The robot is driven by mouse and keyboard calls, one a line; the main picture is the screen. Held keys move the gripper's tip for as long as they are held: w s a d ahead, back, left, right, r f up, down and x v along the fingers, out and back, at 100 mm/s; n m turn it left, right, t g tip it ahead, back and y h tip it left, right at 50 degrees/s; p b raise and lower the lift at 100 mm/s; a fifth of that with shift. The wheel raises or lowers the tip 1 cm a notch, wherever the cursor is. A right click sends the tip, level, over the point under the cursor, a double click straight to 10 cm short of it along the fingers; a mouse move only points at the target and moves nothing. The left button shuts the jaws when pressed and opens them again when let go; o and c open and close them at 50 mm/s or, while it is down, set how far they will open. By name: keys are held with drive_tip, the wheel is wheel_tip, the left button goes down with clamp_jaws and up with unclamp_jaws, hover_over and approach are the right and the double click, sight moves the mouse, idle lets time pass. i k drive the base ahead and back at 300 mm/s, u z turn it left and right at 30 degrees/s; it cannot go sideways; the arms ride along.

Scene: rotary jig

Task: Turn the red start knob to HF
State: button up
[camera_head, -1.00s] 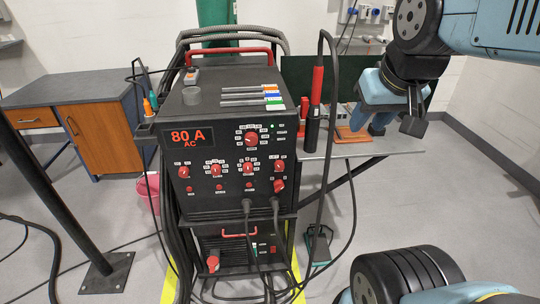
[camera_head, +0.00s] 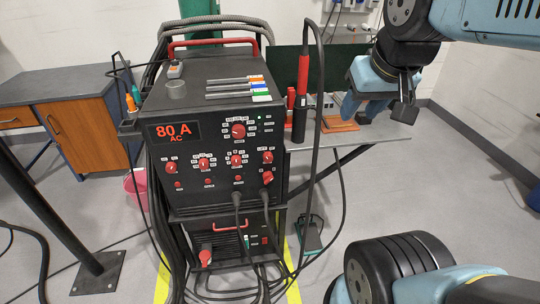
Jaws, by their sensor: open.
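The black welding machine (camera_head: 225,103) stands left of centre, its front panel facing me with a lit "80 A AC" display (camera_head: 174,132). Several red knobs sit on the panel: a large upper one (camera_head: 238,131), a row including a left one (camera_head: 171,167) and a right one (camera_head: 268,157), and a lower right one (camera_head: 267,177). Their labels are too small to read, so I cannot tell which is the start knob or where HF is. My gripper (camera_head: 376,112) is open and empty, right of the machine and apart from the panel, over the side table area.
A torch with a red handle (camera_head: 303,75) stands upright in a holder right of the machine, its cable looping down in front. A grey side table (camera_head: 335,143) extends right. Cables hang from the lower panel. A pedal (camera_head: 312,235) lies on the floor.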

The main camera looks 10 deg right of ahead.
sight(268, 158)
drive_tip(key=u, duration=0.2)
drive_tip(key=i, duration=0.15)
drive_tip(key=z, duration=2.7)
drive_tip(key=k, duration=1.2)
drive_tip(key=u, duration=3.35)
drive_tip(key=k, duration=0.1)
drive_tip(key=z, duration=0.9)
